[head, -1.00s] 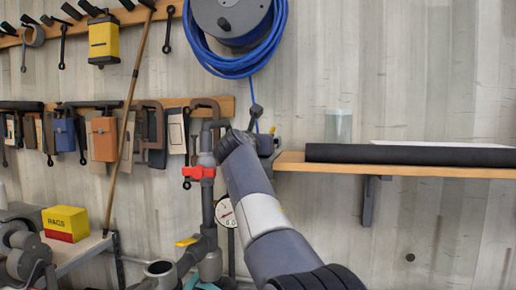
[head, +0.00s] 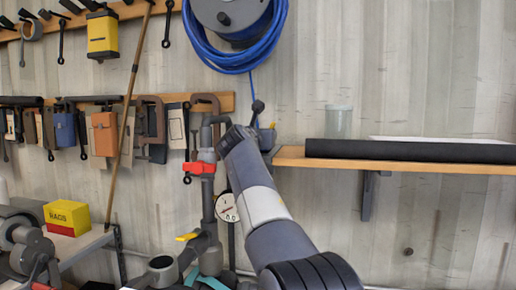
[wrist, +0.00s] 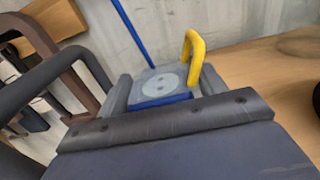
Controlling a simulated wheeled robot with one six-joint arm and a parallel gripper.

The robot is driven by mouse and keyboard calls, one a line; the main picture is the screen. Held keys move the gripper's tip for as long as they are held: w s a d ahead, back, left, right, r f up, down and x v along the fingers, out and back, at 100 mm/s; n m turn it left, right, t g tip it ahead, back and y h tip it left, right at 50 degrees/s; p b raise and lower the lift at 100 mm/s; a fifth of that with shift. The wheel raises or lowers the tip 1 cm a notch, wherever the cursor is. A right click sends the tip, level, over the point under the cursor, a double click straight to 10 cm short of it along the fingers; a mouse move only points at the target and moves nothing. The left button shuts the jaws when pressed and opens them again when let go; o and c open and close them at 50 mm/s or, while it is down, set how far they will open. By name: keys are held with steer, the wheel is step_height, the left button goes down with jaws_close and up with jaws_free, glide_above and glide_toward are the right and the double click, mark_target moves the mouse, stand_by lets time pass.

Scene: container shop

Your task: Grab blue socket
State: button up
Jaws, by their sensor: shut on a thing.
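The blue socket (wrist: 160,97) is a small block with a blue front edge and a pale round face with dark holes, seen in the wrist view. A blue cable runs up behind it. My gripper (wrist: 166,86) has one grey finger on each side of the socket and is shut on it. In the head view my gripper (head: 262,138) is by the wall at the left end of the wooden shelf. My own wrist hides most of the socket there.
The wooden shelf (head: 400,162) holds a clear jar (head: 338,122) and a dark roll (head: 400,151). A blue cable reel (head: 232,35) hangs above. Grey pipes with a red valve (head: 199,168) stand just left of my arm. A yellow hook (wrist: 193,58) rises beside the socket.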

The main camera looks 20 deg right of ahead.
steer(key=c, duration=0.9)
steer(key=shift+r, duration=0.2)
jaws_close()
